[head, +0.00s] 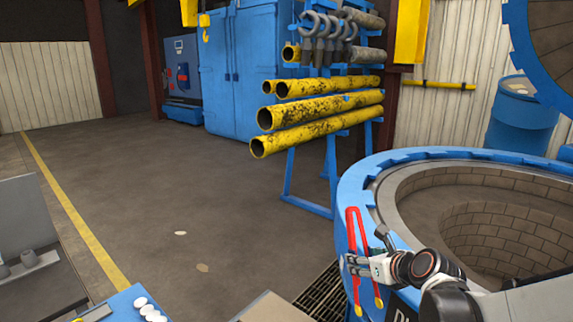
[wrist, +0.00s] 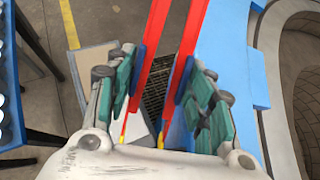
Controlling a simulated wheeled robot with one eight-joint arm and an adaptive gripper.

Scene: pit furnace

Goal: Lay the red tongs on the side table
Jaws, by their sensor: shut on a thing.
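The red tongs (head: 351,228) have two long red arms with yellow tips at the lower end. My gripper (head: 356,264) is shut on them and holds them upright in the picture, in front of the blue furnace rim. In the wrist view the two red arms (wrist: 154,40) run between the green-padded fingers of my gripper (wrist: 163,85). A blue-topped table (head: 122,303) with white discs stands at the bottom left; it also shows at the left edge of the wrist view. A pale flat top (head: 268,308) is at the bottom middle. I cannot tell which is the side table.
The round furnace pit (head: 490,225) with its blue rim is right of my gripper. A blue rack (head: 330,165) with yellow pipes stands behind. A dark floor grate (head: 322,292) lies below the tongs. The floor at the left middle is mostly clear.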

